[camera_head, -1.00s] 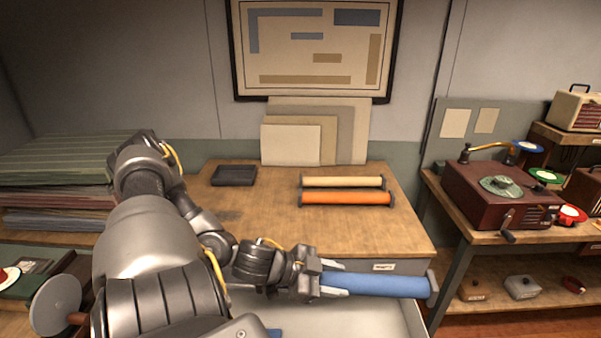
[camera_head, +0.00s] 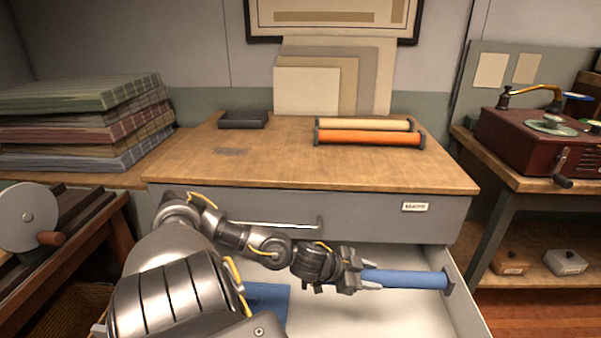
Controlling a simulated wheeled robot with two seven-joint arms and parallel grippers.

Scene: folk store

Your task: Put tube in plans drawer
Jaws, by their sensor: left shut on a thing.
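A blue tube (camera_head: 408,279) with dark end caps lies roughly level in my left gripper (camera_head: 368,279), which is shut on its left end. The plans drawer (camera_head: 465,300) is pulled open below the cabinet top, with a pale interior. The tube shows over the right part of the drawer; I cannot tell whether it touches the drawer floor. A flat blue item (camera_head: 268,300) lies in the drawer, partly hidden by my left arm. My right gripper is not in view.
An orange tube (camera_head: 370,138) and a cream tube (camera_head: 365,124) lie on the cabinet top (camera_head: 290,165) beside a dark tray (camera_head: 243,119). Folded cloth stacks (camera_head: 80,125) stand at left. A red record player (camera_head: 530,140) sits on the right table.

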